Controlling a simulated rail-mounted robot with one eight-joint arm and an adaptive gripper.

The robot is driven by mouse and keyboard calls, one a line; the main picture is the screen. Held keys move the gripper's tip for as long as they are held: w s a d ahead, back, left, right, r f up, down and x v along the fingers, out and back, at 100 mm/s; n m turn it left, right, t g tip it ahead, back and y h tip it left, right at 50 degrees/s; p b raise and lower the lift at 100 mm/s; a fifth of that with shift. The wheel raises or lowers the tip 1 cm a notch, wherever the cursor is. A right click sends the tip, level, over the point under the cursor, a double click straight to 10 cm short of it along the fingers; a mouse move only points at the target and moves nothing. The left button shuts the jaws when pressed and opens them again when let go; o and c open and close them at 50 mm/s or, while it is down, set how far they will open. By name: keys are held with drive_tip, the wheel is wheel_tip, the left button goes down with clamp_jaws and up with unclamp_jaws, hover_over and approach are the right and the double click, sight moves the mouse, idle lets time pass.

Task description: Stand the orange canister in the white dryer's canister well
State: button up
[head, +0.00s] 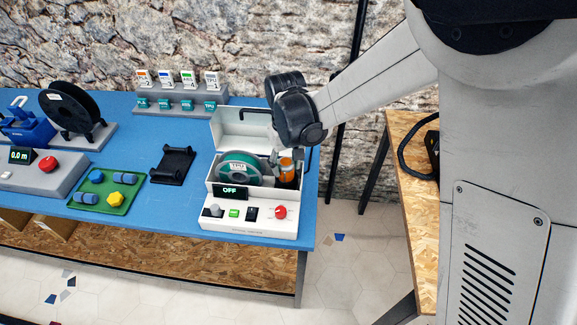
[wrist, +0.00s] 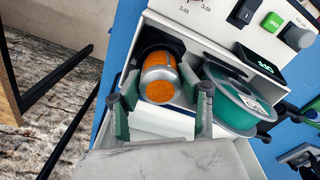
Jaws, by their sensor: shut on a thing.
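The white dryer (head: 232,216) stands at the right end of the blue bench with its lid (head: 240,128) raised. The orange canister (head: 286,168), with an orange face and a grey rim in the wrist view (wrist: 160,84), is at the right side of the dryer's open bay, beside a teal spool (head: 238,168). My gripper (head: 284,159) reaches down over this side and is shut on the canister; its fingers (wrist: 160,94) flank it in the wrist view. The canister's lower end and the well are hidden, so I cannot tell whether it is seated.
The dryer's front panel has an OFF display (head: 230,191) and a red knob (head: 280,212). To the left are a black stand (head: 173,165), a green tray (head: 106,205) and a black spool (head: 68,108). A sample rack (head: 180,98) stands behind.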

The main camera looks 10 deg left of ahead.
sight(287, 162)
drive_tip(key=shift+f, duration=0.35)
drive_tip(key=shift+f, duration=0.2)
drive_tip(key=o, duration=1.2)
drive_tip(key=shift+r, duration=0.1)
wheel_tip(287, 162, up, 12)
drive_tip(key=shift+p, duration=0.3)
drive_tip(key=shift+d+r, duration=0.1)
drive_tip(key=shift+r, duration=0.05)
